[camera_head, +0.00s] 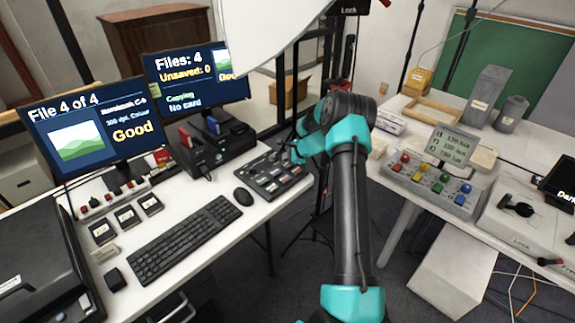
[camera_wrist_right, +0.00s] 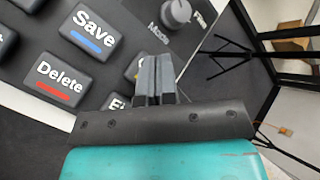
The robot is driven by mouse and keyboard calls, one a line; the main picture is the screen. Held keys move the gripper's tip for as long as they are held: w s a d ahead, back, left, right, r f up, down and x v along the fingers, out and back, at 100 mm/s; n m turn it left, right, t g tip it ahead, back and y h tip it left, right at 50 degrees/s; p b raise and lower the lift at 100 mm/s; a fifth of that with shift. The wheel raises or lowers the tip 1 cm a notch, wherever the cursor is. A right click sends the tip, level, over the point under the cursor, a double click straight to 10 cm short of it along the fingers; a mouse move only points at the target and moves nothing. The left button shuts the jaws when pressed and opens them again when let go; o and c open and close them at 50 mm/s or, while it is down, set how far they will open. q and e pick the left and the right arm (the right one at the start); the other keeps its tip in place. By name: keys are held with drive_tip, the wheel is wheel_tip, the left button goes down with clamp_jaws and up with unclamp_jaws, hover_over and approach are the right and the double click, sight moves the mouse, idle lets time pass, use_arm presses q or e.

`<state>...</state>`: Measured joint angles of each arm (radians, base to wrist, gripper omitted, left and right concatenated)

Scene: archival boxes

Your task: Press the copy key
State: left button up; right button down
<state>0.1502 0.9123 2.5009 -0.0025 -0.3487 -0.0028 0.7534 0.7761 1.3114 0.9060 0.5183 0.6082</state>
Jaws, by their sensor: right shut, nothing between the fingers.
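The black key panel (camera_head: 272,175) lies on the white desk, right of the mouse. My right gripper (camera_head: 294,156) is over its far right part, fingers pointing down. In the wrist view my right gripper (camera_wrist_right: 154,75) is shut and empty. A key with a yellow mark (camera_wrist_right: 132,69) is mostly hidden behind its fingers; its label cannot be read. The Save key (camera_wrist_right: 92,32) and the Delete key (camera_wrist_right: 60,82) are uncovered. I cannot tell whether the fingertips touch a key. The right monitor (camera_head: 195,88) reads "Copying" and "No card". My left gripper is not in view.
A knob (camera_wrist_right: 176,12) stands on the panel near the fingers. A mouse (camera_head: 243,196) and keyboard (camera_head: 185,239) lie to the left. Black card readers (camera_head: 204,150) stand behind. A control box with coloured buttons (camera_head: 430,185) is on the right table, across a gap.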

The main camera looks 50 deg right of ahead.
sight(287, 165)
idle(0.3)
drive_tip(key=shift+r, duration=2.5)
